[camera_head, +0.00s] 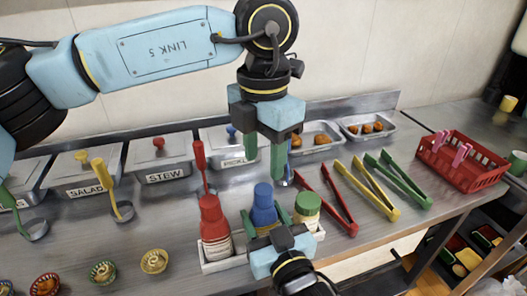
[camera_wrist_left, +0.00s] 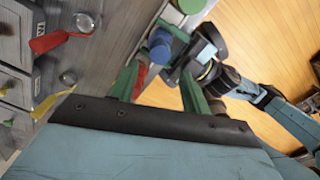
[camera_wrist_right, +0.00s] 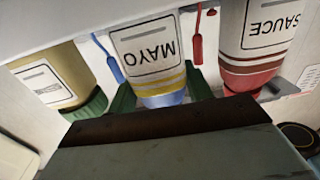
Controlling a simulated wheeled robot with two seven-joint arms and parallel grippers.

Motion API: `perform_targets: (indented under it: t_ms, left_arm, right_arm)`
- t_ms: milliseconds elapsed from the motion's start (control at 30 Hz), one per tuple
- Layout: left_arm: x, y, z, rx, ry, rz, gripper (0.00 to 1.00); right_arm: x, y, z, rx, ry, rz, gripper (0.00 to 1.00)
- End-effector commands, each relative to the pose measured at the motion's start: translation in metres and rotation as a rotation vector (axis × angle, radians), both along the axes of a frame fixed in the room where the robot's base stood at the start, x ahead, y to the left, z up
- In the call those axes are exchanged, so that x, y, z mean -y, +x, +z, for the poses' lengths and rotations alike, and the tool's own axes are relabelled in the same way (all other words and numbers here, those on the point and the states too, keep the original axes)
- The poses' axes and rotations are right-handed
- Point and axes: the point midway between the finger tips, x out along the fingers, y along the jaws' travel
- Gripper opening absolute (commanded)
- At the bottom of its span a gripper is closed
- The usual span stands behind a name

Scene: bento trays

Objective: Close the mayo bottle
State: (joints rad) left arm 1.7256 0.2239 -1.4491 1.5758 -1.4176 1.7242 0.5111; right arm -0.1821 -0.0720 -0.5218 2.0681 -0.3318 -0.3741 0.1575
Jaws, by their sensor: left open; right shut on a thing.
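The mayo bottle (camera_head: 263,213) has a blue top and stands in a white holder (camera_head: 218,265), between a red sauce bottle (camera_head: 215,230) and a green-capped bottle (camera_head: 306,210). Its MAYO label (camera_wrist_right: 148,48) shows in the right wrist view. My right gripper (camera_wrist_right: 162,100) is shut on the mayo bottle, a finger on each side. A blue cap (camera_head: 263,190) shows at the bottle's top; I cannot tell how firmly it sits. My left gripper (camera_head: 264,160) is open and empty, pointing down above and behind the bottle. The blue cap also shows beyond its fingers in the left wrist view (camera_wrist_left: 160,40).
Lidded steel containers (camera_head: 160,160) line the back. Red tongs (camera_head: 340,205), yellow tongs (camera_head: 375,190) and green tongs (camera_head: 400,180) lie to the right, before a red basket (camera_head: 465,175). Small cups (camera_head: 154,261) stand at the front left. A red ladle (camera_head: 200,160) stands behind the sauce bottle.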

Motion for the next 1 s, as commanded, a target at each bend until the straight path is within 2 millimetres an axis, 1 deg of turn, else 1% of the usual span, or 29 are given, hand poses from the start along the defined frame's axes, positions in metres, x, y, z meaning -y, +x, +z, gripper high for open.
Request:
perform_targets:
  t_ms: [167, 400, 500, 600, 767, 1000]
  left_arm:
    - [0.000, 0.000, -0.014, -0.003, 0.003, -0.001, 0.47]
    - [0.000, -0.001, -0.052, -0.003, 0.001, -0.002, 0.47]
    - [0.000, 0.000, -0.065, -0.001, 0.002, -0.002, 0.47]
    - [0.000, 0.000, -0.074, -0.001, 0.000, -0.002, 0.47]
    - [0.000, 0.000, -0.080, 0.001, -0.001, -0.002, 0.47]
    - [0.000, 0.000, -0.080, 0.001, -0.001, -0.001, 0.47]
  right_arm:
    - [0.000, 0.000, -0.001, -0.002, -0.001, 0.000, 0.09]
    - [0.000, 0.000, -0.001, -0.002, -0.001, 0.000, 0.09]
    - [0.000, 0.000, -0.001, -0.002, -0.001, 0.000, 0.09]
    - [0.000, 0.000, -0.001, -0.002, -0.001, 0.000, 0.09]
    - [0.000, 0.000, -0.001, -0.002, -0.001, 0.000, 0.09]
    - [0.000, 0.000, -0.001, -0.002, -0.001, 0.000, 0.09]
